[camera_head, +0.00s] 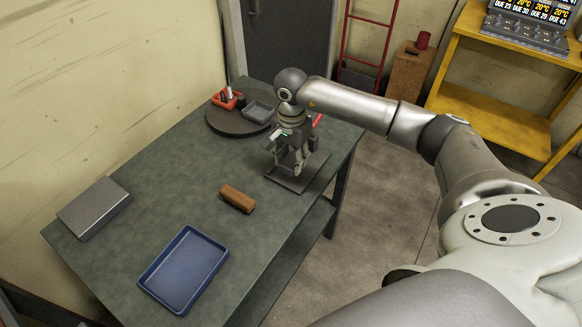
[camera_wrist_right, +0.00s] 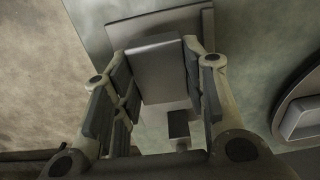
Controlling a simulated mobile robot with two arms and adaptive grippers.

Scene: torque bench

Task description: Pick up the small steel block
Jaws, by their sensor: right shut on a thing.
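My right gripper (camera_head: 291,170) is low over a flat grey plate (camera_head: 312,172) near the right edge of the bench. In the right wrist view its two fingers (camera_wrist_right: 155,95) stand on either side of a small steel block (camera_wrist_right: 155,68) and are shut on it. The block shows a plain grey face, with the plate (camera_wrist_right: 207,22) behind it. In the head view the fingers largely hide the block, and I cannot tell whether it touches the plate. My left gripper is in neither view.
A larger grey metal block (camera_head: 95,207), a brown block (camera_head: 237,198) and an empty blue tray (camera_head: 184,268) lie on the green bench (camera_head: 175,180). A dark round turntable (camera_head: 222,127) at the back carries a red bin (camera_head: 227,98) and a grey bin (camera_head: 258,111).

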